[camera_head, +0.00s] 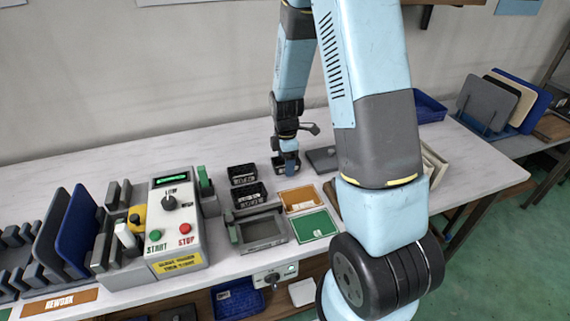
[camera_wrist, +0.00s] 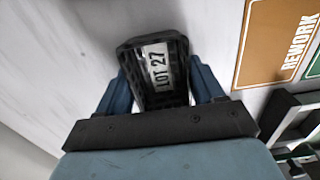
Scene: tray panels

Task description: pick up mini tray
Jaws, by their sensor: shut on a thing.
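The mini tray (camera_wrist: 176,92) is a small black ribbed tray with a white label reading "LOT 27". It sits between the two blue fingers of my gripper (camera_wrist: 162,84) in the wrist view, and the fingers are shut on its two sides. In the head view my gripper (camera_head: 286,168) is low over the white table, just behind the orange panel. The held tray is mostly hidden there, so I cannot tell whether it touches the table. Two other black mini trays, one behind (camera_head: 242,174) and one in front (camera_head: 248,195), stand to the left of my gripper.
The orange panel (camera_head: 301,198), marked REWORK in the wrist view (camera_wrist: 276,40), and a green panel (camera_head: 315,226) lie in front. A grey open tray (camera_head: 263,233) is beside them. A control box (camera_head: 173,222) stands left. A dark flat block (camera_head: 322,159) lies right of my gripper.

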